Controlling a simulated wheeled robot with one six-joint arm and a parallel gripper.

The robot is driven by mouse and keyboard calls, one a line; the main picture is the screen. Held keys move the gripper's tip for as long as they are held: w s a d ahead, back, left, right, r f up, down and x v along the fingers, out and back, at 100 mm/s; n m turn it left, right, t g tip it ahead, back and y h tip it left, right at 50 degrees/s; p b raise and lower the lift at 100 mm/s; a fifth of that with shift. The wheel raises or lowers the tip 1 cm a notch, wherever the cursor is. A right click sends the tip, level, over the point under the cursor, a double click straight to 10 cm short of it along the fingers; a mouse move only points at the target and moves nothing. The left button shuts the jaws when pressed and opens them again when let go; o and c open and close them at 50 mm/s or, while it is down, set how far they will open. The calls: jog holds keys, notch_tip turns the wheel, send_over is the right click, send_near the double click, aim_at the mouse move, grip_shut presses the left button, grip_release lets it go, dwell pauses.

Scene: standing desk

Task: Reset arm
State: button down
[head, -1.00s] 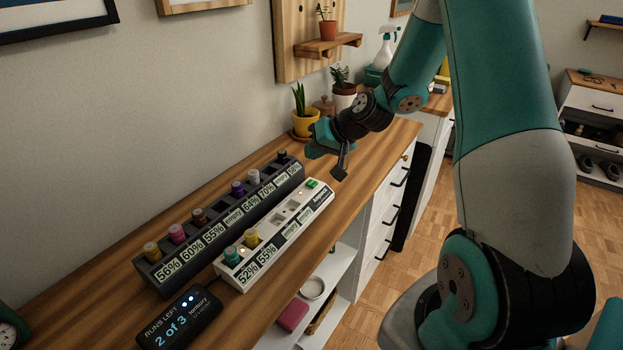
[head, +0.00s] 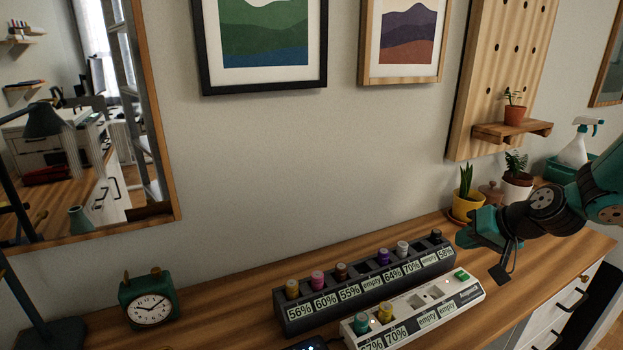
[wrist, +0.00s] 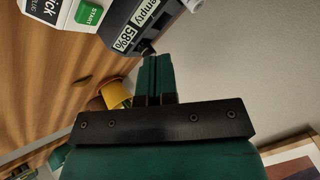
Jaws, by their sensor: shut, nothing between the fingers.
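My gripper (head: 468,238) is at the right end of the dark rack, above the desk. In the wrist view its two teal fingers (wrist: 155,62) are together and empty. The dark rack (head: 300,322) holds several coloured batteries, with yellow, pink, brown, purple, white and black tops; two of its labels read empty. The white charger (head: 466,303) stands in front of it, with a teal battery (head: 361,323) and a yellow one (head: 385,313) in its left slots. Its two right slots are bare. Its green START button shows in the wrist view (wrist: 89,13).
A potted plant in a yellow pot (head: 467,207), a lidded jar and a white pot stand just behind my gripper. A teal clock (head: 149,300) and a lamp are at the left. The desk (head: 225,290) between clock and rack is clear.

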jog(key=s+a+r+n+g+y, duration=0.1)
jog(key=s+a+r+n, duration=0.15)
jog(key=a, duration=0.25)
jog(key=s+a+r+n+g, duration=0.1)
jog(key=s+a+r, duration=0.1)
jog(key=a+r, duration=0.25)
jog(key=s+a+r+n+g, duration=0.2)
jog(key=s+a, duration=0.2)
jog(key=s, duration=0.3)
jog(key=s+a+r+n+g+p, duration=0.1)
jog(key=s+a, duration=0.3)
jog(key=s, duration=0.4)
jog(key=s+a+r+n+g+h+p, duration=0.1)
jog(key=s+a+r+n+g, duration=0.1)
jog(key=s, duration=0.6)
jog(key=shift+a+r+n+g, duration=0.3)
jog(key=shift+a+r+n, duration=0.5)
jog(key=shift+a, duration=0.45)
